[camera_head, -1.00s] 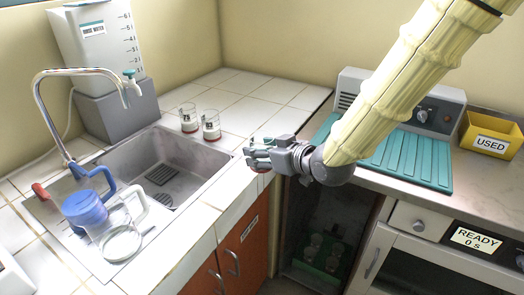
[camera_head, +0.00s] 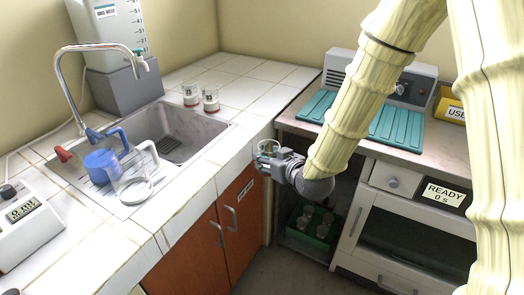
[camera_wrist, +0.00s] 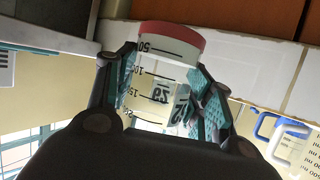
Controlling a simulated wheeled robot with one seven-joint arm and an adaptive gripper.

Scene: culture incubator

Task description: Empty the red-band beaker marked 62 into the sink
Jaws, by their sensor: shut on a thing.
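My gripper (camera_head: 268,155) is shut on a clear beaker (camera_head: 268,146), just off the front edge of the counter and to the right of the sink (camera_head: 205,137). In the wrist view the beaker (camera_wrist: 165,75) sits between both finger pads, with a red band, dark graduations and a number partly covered by a finger. The number appears upside down and looks like 62. The beaker looks about upright in the head view. Its contents cannot be made out. The grey sink basin lies open under a curved tap (camera_head: 95,50).
Two more red-banded beakers (camera_head: 190,96) (camera_head: 211,101) stand behind the sink. Orange cabinet doors (camera_head: 238,215) are below. A green rack (camera_head: 305,232) with glassware sits low under the right bench.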

